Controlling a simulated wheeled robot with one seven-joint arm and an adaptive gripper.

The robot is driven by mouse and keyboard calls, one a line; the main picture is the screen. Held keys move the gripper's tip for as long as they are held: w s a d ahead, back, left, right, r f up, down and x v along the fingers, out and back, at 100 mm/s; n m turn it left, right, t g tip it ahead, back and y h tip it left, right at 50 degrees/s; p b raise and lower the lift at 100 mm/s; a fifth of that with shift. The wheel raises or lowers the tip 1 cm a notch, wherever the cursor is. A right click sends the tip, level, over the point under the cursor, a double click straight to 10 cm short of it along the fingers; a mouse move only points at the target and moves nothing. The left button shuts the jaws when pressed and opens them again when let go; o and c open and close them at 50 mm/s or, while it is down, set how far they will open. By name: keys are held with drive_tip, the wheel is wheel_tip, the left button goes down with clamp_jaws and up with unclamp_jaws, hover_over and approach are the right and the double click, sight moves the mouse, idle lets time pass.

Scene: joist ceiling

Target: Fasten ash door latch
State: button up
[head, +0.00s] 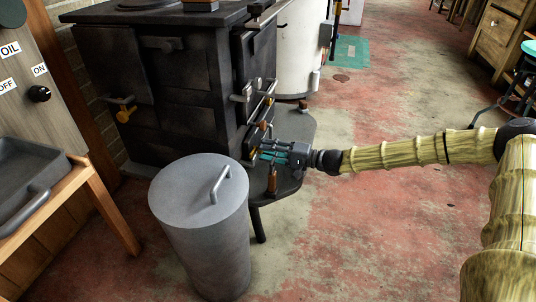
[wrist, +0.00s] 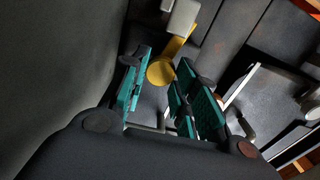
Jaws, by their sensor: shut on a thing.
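The black stove (head: 165,85) stands at the upper left in the head view. A small yellow latch (head: 254,153) sits low on its right-hand face, partly hidden by my gripper. In the wrist view the yellow latch (wrist: 161,71) has a round end and an arm that slants up to a light grey block (wrist: 181,17). My gripper (head: 264,154) reaches in from the right, low beside the stove. Its teal fingers (wrist: 161,82) stand on both sides of the latch's round end and are shut on it. The exact finger contact is partly hidden.
A grey lidded bin (head: 207,225) stands close in front of the stove, left of my gripper. A dark low shelf (head: 290,185) lies under the gripper. A white cylinder (head: 300,50) stands behind. A wooden sink stand (head: 95,190) is at left. The floor at right is open.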

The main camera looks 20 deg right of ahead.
drive_tip(key=shift+n+b, duration=0.3)
drive_tip(key=shift+n, duration=0.3)
drive_tip(key=o, duration=0.7)
drive_tip(key=shift+o, duration=0.2)
drive_tip(key=v, duration=1.2)
